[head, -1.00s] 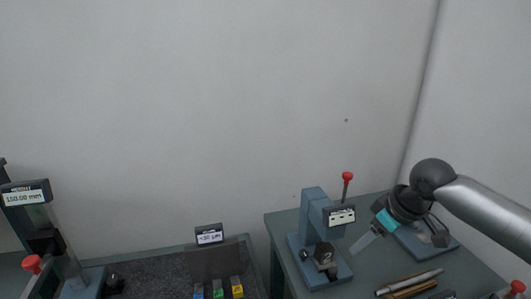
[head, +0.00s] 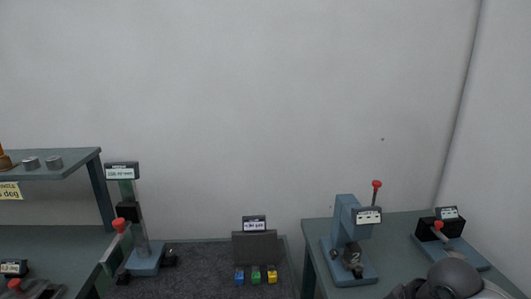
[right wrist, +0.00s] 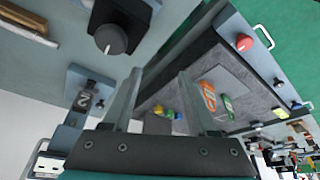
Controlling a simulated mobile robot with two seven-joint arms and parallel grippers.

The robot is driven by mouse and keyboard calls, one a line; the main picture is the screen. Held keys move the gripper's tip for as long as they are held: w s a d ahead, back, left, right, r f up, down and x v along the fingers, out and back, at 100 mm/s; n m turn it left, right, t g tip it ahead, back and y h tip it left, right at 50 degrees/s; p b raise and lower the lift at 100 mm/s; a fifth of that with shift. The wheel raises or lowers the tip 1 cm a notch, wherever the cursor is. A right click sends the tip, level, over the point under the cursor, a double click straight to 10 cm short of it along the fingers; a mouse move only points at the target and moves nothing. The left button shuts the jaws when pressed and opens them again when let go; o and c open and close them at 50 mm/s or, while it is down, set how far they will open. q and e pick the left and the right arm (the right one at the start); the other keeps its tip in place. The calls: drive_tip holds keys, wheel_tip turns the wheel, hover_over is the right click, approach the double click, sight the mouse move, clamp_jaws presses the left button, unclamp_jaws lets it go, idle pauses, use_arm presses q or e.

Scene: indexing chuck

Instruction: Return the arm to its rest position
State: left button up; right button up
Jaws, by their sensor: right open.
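My right arm shows only as a dark rounded joint (head: 453,277) at the bottom right of the head view, in front of the right table. Its gripper is outside the head view. In the right wrist view my right gripper (right wrist: 160,78) has its two grey fingers spread apart, with nothing held between them. The fingers stand over the workshop benches, seen tilted. My left arm and left gripper do not show in either view.
The right table (head: 316,240) bears a blue press (head: 347,240) with a red knob and a smaller blue fixture (head: 452,250). A dark mat (head: 205,270) holds a height gauge (head: 140,230) and coloured blocks (head: 256,275). A shelf (head: 75,165) stands left. The wall above is clear.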

drive_tip(key=s+a+f+m, duration=0.1)
drive_tip(key=s+a+f, duration=0.4)
drive_tip(key=s+a, duration=0.5)
drive_tip(key=s+d+f+m+h, duration=0.15)
drive_tip(key=s+d+m, duration=0.25)
drive_tip(key=s, duration=0.6)
wheel_tip(320, 180, down, 28)
drive_tip(key=s+g+b, duration=0.1)
drive_tip(key=s+b, duration=0.2)
drive_tip(key=b, duration=0.2)
use_arm(q)
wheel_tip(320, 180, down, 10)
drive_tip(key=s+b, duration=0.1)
drive_tip(key=b, duration=0.3)
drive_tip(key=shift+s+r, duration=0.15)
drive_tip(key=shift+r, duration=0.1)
use_arm(e)
drive_tip(key=s+d+f+g, duration=0.1)
drive_tip(key=s+d+f, duration=0.1)
drive_tip(key=s+f, duration=1.2)
wheel_tip(320, 180, down, 3)
drive_tip(key=shift+s+d+r+h, duration=0.15)
drive_tip(key=shift+d+h, duration=0.1)
drive_tip(key=shift+h, duration=0.2)
